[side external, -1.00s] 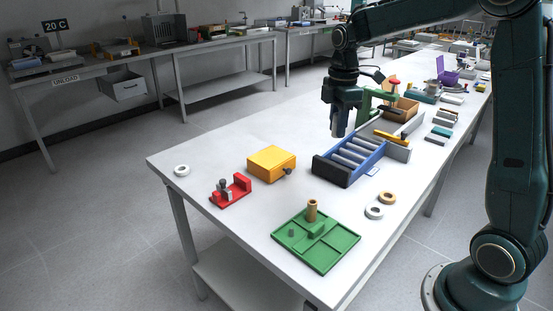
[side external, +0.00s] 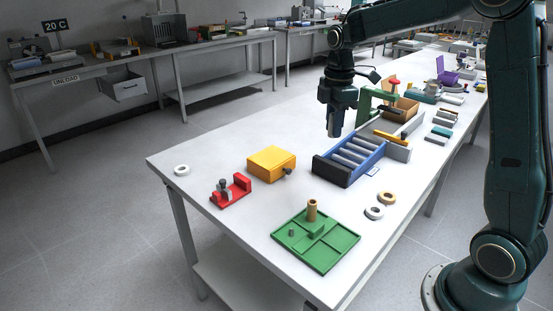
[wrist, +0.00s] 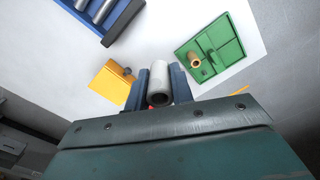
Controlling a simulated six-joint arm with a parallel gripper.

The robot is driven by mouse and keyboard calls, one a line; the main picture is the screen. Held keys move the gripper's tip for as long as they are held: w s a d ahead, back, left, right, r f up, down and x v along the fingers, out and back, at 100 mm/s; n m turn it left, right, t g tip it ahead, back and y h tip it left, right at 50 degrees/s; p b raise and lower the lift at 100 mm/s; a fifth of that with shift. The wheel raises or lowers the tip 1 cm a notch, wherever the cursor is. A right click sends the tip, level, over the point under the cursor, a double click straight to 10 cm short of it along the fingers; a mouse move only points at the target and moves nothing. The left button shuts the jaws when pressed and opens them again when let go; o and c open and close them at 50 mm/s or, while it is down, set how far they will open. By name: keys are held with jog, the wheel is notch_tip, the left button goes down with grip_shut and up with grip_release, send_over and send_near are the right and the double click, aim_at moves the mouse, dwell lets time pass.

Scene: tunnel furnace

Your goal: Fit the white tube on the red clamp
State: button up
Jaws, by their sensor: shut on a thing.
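My gripper (side external: 336,124) hangs above the table, behind the blue roller tray. In the wrist view my gripper (wrist: 160,80) is shut on the white tube (wrist: 159,84), whose open end faces the camera between the two blue fingers. In the side view the tube is hard to tell from the fingers. The red clamp (side external: 238,190) stands near the table's left edge, well to the left of my gripper, with grey parts on it. In the wrist view the clamp is mostly hidden behind the tube; only a speck of red shows.
A yellow box (side external: 271,163) stands between the clamp and the blue roller tray (side external: 335,169). A green tray (side external: 330,251) with a tan tube (side external: 312,209) is in front. White (side external: 374,212) and tan (side external: 387,198) rings lie right; another white ring (side external: 181,170) lies far left.

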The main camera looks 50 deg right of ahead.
jog(key=w+a+f, duration=0.5)
jog(key=w+a, duration=0.3)
jog(key=w, duration=0.2)
jog(key=w+a+f, duration=0.5)
jog(key=w+a, duration=0.3)
jog(key=w, duration=0.2)
jog(key=shift+a, duration=0.3)
jog(key=shift+f, duration=0.35)
jog(key=shift+f, duration=1.75)
jog(key=shift+f, duration=0.85)
jog(key=o, duration=1.5)
jog(key=shift+c, duration=0.2)
jog(key=shift+r, duration=0.1)
